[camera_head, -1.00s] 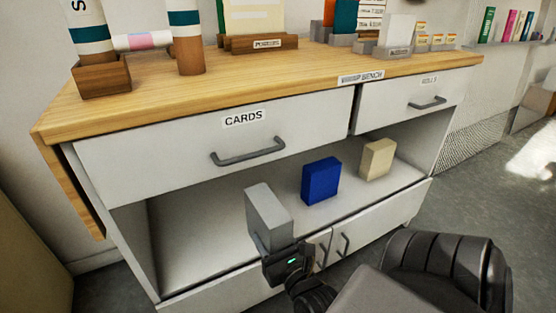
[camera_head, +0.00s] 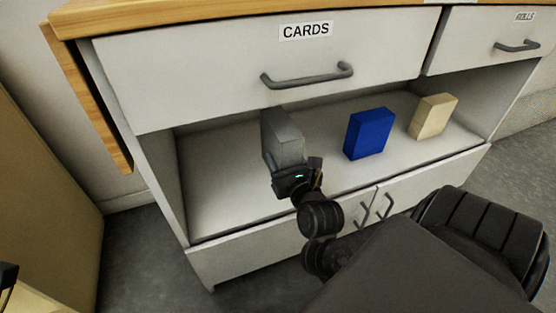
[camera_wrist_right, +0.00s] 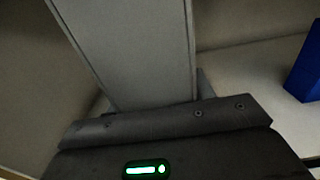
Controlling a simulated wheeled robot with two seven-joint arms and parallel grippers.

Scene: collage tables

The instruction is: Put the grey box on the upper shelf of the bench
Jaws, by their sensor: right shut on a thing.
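The grey box (camera_head: 283,138) is upright inside the open shelf of the bench (camera_head: 220,200), left of the blue box. My right gripper (camera_head: 298,172) is shut on the lower front part of the grey box. In the right wrist view the grey box (camera_wrist_right: 135,50) rises from my right gripper (camera_wrist_right: 160,115) and fills the middle. I cannot tell whether the box touches the shelf board. My left gripper does not show clearly in any view.
A blue box (camera_head: 368,133) and a cream box (camera_head: 432,116) stand on the same shelf to the right. The CARDS drawer (camera_head: 200,75) is closed above. Cupboard doors (camera_head: 340,215) are below. The left part of the shelf is bare.

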